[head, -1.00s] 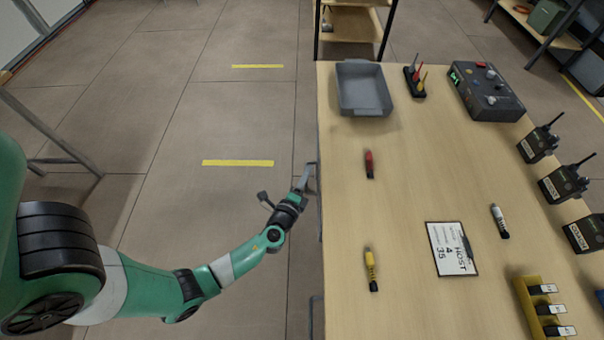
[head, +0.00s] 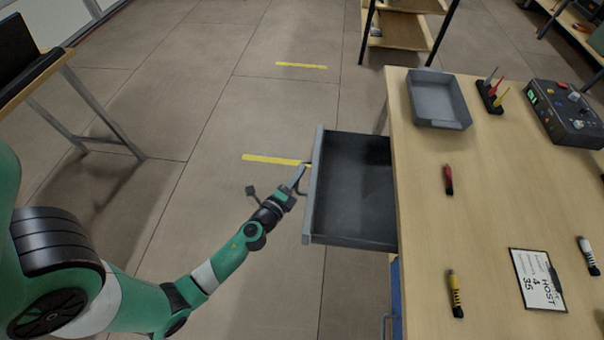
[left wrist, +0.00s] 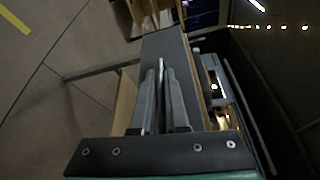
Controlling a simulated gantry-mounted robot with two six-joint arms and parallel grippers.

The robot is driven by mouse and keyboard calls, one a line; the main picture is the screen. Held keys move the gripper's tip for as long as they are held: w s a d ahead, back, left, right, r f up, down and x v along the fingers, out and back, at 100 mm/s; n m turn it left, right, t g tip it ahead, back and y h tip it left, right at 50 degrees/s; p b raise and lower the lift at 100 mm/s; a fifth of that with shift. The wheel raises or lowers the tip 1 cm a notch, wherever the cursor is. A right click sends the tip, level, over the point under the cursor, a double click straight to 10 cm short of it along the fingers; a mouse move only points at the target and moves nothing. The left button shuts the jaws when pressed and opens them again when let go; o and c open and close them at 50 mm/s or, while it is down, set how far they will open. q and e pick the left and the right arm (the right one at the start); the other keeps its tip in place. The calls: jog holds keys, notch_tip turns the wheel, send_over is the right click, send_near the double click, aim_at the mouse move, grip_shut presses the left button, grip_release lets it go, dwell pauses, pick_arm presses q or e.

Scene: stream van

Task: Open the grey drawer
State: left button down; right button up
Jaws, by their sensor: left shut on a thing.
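The grey drawer (head: 318,226) stands pulled well out of the left side of the wooden table in the head view. Its dark inside shows and looks empty. My left gripper (head: 301,178) is at the outer face of the drawer front, shut on its handle. The handle is mostly hidden by the fingers. In the left wrist view the gripper's two fingers (left wrist: 161,72) are close together against the grey drawer front (left wrist: 165,43). My right gripper is not in view.
A blue drawer front (head: 396,290) with a handle is below, nearer me. The tabletop holds a grey tray (head: 438,122), a red marker (head: 448,180), a yellow marker (head: 455,294) and a clipboard (head: 538,279). The floor left of the drawer is clear.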

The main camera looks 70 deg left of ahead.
pick_arm(q)
jog(key=shift+s, duration=0.1)
jog(key=c, duration=0.9)
grip_release()
jog(key=b+v, duration=0.1)
jog(key=v, duration=1)
jog(key=shift+s+d, duration=0.15)
jog(key=shift+d, duration=0.05)
